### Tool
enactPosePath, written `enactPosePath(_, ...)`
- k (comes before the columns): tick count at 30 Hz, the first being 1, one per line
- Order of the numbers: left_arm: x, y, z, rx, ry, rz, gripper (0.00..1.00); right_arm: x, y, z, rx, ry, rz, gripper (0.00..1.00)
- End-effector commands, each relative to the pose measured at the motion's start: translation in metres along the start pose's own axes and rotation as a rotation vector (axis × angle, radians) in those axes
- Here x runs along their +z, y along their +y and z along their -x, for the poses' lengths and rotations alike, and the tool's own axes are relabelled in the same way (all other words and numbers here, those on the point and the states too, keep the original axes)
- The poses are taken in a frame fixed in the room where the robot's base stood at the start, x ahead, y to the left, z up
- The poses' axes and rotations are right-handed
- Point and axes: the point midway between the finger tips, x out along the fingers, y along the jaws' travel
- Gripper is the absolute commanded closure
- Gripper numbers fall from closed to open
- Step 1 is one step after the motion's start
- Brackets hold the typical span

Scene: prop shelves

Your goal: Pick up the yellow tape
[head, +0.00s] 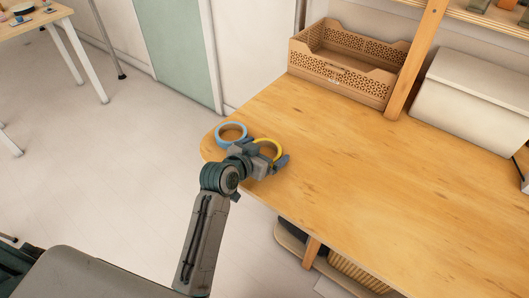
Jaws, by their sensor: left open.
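A yellow tape roll (277,147) lies on the wooden table near its rounded left end. My left gripper (268,155) is open and is right at the yellow tape, covering its near and left parts. One jaw shows to the right of the tape. I cannot tell whether the jaws touch it. A blue tape roll (231,128) lies just behind and left of the gripper, close to the yellow one. My right gripper is not in view.
The wooden table (350,190) has wide free room to the right. A tan perforated crate (340,82) and a grey-white lidded box (470,100) stand at the back, with a wooden shelf post (414,62) between them. The table's front edge is below the arm.

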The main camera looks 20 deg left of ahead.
Motion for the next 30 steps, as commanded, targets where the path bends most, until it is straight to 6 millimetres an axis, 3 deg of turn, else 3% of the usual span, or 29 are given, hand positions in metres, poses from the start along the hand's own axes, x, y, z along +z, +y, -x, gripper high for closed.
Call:
enactPosePath(2,0.000,0.000,0.000,0.000,0.000,0.000,0.04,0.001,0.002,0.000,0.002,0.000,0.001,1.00)
enactPosePath(7,0.000,0.000,0.000,0.000,0.000,0.000,0.37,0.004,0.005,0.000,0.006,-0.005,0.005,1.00)
enactPosePath(17,-0.002,0.000,0.001,0.000,0.001,0.000,0.37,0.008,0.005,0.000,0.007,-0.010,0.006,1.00)
enactPosePath(26,-0.035,0.000,0.014,0.000,0.006,-0.002,0.37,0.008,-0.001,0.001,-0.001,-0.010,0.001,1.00)
enactPosePath(30,-0.030,-0.017,0.021,-0.002,-0.001,-0.006,0.37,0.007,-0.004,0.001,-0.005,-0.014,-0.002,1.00)
